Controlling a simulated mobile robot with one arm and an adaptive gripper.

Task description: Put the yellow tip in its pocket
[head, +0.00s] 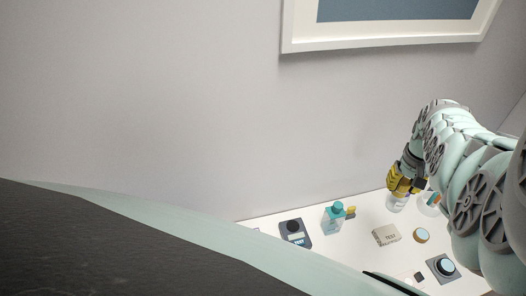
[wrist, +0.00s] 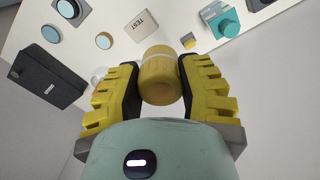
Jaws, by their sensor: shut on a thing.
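My gripper (wrist: 158,85) has yellow ridged fingers with black pads. It is shut on a tan-yellow cylinder (wrist: 161,82) with a paler band near its far end. I cannot tell whether this cylinder is the yellow tip. In the head view my gripper (head: 401,186) is at the right, above the white table, with a whitish cup-like thing (head: 397,204) just below it. No pocket can be made out with certainty.
The white table (head: 361,213) holds a dark device (head: 295,233), a beige block marked TEST (head: 386,235), a round wooden-rimmed disc (head: 421,235) and a dark square unit (head: 443,268). A dark box (wrist: 45,73) shows in the wrist view.

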